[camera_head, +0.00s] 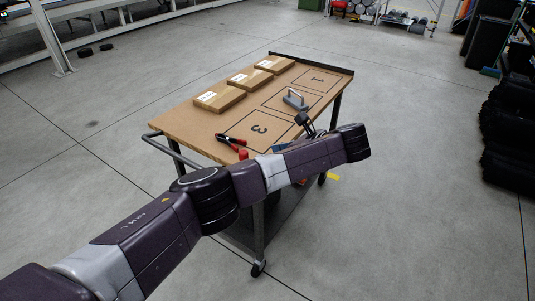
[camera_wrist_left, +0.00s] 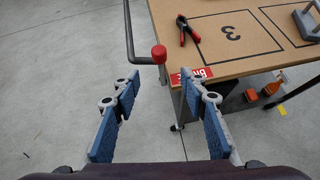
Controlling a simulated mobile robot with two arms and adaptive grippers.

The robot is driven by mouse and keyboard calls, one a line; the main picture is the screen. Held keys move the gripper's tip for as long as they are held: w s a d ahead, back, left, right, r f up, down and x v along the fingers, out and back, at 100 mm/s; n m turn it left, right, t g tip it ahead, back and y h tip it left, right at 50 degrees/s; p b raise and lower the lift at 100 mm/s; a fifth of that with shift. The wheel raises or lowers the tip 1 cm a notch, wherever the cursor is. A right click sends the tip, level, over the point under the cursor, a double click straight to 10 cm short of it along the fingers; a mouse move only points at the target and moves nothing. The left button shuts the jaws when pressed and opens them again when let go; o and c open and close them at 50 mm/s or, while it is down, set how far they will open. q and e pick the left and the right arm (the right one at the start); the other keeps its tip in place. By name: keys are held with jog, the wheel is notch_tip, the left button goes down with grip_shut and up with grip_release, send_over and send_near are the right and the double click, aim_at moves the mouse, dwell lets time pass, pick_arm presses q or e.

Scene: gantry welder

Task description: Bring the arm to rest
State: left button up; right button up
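My left arm comes in from the lower left of the head view and reaches across the near end of the cart (camera_head: 185,118). My left gripper (camera_head: 291,142) is mostly hidden behind the arm there, with a blue pad showing. In the left wrist view my left gripper (camera_wrist_left: 160,88) is open, its two blue-padded fingers apart with nothing between them. Past the fingertips are a red knob (camera_wrist_left: 158,52) on the cart's handle and the near edge of the cart top (camera_wrist_left: 235,66). My right gripper is in neither view.
On the cart lie several cardboard boxes (camera_head: 219,97), red-handled pliers or a clamp (camera_head: 230,142) beside the square marked 3, and a grey handled block (camera_head: 294,99). Black stacked items (camera_head: 510,135) stand at the right. The floor around the cart is mostly clear.

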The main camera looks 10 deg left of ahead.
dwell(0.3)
pick_arm(q)
jog(key=s+d+f+n+g+h, duration=0.1)
jog(key=s+f+h, duration=0.1)
jog(key=f, duration=0.9)
jog(key=s+f+n+h, duration=0.2)
jog(key=f, duration=0.9)
jog(key=s+f+n+g+h, duration=0.1)
jog(key=s+f+n+h, duration=0.15)
jog(key=s+f, duration=0.65)
jog(key=s+f+n+g+h, duration=0.1)
jog(key=s+f+n, duration=0.3)
jog(key=f, duration=0.8)
jog(key=s+a+f+n, duration=0.3)
jog(key=s+f, duration=0.3)
jog(key=s, duration=0.8)
jog(key=s+a+f+n+h, duration=0.1)
jog(key=s+a+f+n, duration=0.3)
jog(key=s, duration=1)
jog(key=s+a+f+n+g+h, duration=0.1)
jog(key=s+a+f+n, duration=0.2)
jog(key=s+f, duration=0.6)
jog(key=s+n, duration=0.2)
jog(key=s, duration=0.3)
jog(key=shift+a, duration=0.35)
